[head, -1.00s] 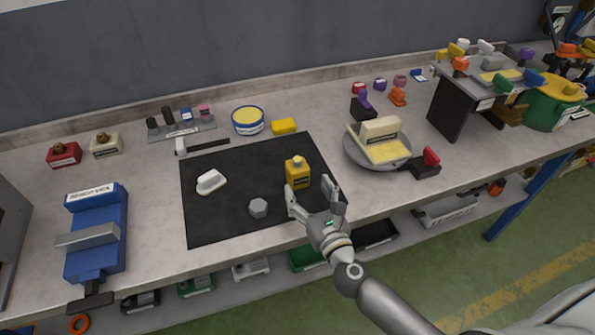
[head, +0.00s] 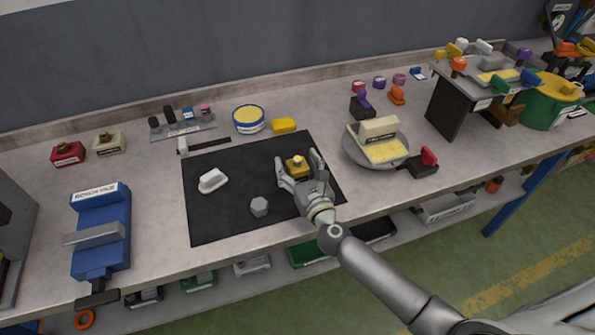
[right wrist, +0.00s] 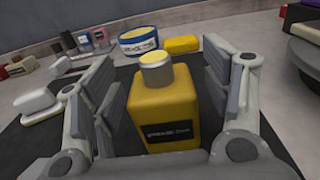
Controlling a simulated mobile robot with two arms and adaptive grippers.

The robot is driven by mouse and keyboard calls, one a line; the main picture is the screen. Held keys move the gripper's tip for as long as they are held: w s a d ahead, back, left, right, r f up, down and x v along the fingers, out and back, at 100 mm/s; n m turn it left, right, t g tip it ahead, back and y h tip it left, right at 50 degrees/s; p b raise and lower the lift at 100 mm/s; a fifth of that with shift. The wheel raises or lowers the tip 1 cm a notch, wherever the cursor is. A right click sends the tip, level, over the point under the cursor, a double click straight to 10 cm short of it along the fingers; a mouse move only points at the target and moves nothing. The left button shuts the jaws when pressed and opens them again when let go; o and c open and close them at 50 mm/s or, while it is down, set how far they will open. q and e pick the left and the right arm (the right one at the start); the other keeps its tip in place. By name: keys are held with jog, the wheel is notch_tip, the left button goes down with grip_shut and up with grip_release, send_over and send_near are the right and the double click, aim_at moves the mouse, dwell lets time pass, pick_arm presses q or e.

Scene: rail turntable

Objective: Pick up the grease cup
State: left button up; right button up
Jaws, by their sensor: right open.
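The grease cup, a yellow bottle-shaped container with a grey cap (head: 296,161), stands upright on the black mat (head: 220,222). In the right wrist view the grease cup (right wrist: 162,108) fills the middle, with a dark label facing me. My right gripper (head: 298,164) is open, with one finger on each side of the cup. In the right wrist view the fingers of the gripper (right wrist: 160,78) flank the cup, with a visible gap on the left; contact on the right is hard to tell. The cup's lower part is hidden in the head view. My left gripper is not in view.
On the mat lie a white block (head: 212,181) and a grey hexagonal piece (head: 259,206). Behind it are a blue-and-yellow tin (head: 248,120) and a yellow block (head: 284,125). A round turntable (head: 354,156) stands to the right, a blue vice (head: 100,240) to the left.

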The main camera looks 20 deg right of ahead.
jog(key=shift+c, duration=0.4)
jog(key=c, duration=1)
jog(key=shift+c, duration=0.5)
jog(key=shift+r, duration=0.15)
